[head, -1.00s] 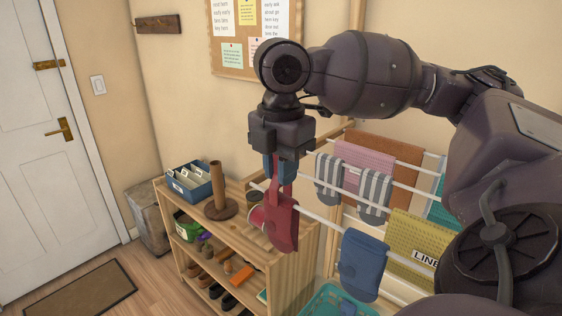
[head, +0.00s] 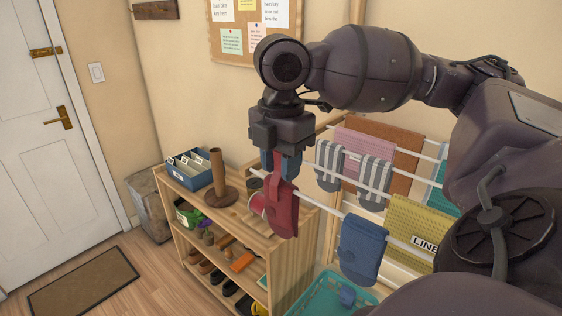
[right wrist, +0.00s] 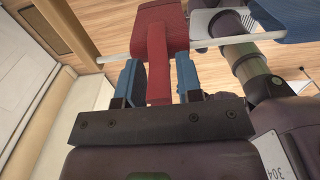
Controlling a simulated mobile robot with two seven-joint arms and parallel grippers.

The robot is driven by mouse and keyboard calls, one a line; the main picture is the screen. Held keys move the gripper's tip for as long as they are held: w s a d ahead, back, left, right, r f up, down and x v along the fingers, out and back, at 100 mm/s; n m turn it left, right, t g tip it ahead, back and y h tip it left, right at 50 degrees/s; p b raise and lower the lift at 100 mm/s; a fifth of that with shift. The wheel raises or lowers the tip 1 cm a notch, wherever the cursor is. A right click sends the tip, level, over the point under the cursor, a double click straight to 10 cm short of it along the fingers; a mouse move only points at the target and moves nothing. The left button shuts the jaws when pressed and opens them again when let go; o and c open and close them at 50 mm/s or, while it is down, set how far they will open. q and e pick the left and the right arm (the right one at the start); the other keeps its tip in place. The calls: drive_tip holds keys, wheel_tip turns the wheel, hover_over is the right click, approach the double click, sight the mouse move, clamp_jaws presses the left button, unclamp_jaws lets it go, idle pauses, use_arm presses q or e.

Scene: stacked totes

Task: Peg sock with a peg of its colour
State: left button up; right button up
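A red sock (head: 283,212) hangs over the near white rod of the drying rack; it also shows in the right wrist view (right wrist: 151,40). A narrow red piece, seemingly a red peg (right wrist: 158,88), stands at the sock's top and reaches back between my fingers. My right gripper (head: 281,163) is above the sock, pointing down. In the right wrist view its blue fingers (right wrist: 158,78) stand on either side of the red piece with gaps, so it looks open. Whether the peg grips both sock and rod is unclear. My left gripper is out of view.
A blue sock (head: 361,250) hangs further along the same rod. Striped socks (head: 375,180) and towels hang behind. A teal basket (head: 312,300) is below. A wooden shelf (head: 238,222) with shoes, a blue box (head: 190,172) and a brown stand (head: 219,180) is left.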

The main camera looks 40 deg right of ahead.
drive_tip(key=shift+o, duration=1.1)
wheel_tip(320, 180, up, 11)
drive_tip(key=shift+f+p, duration=0.1)
drive_tip(key=shift+p, duration=0.25)
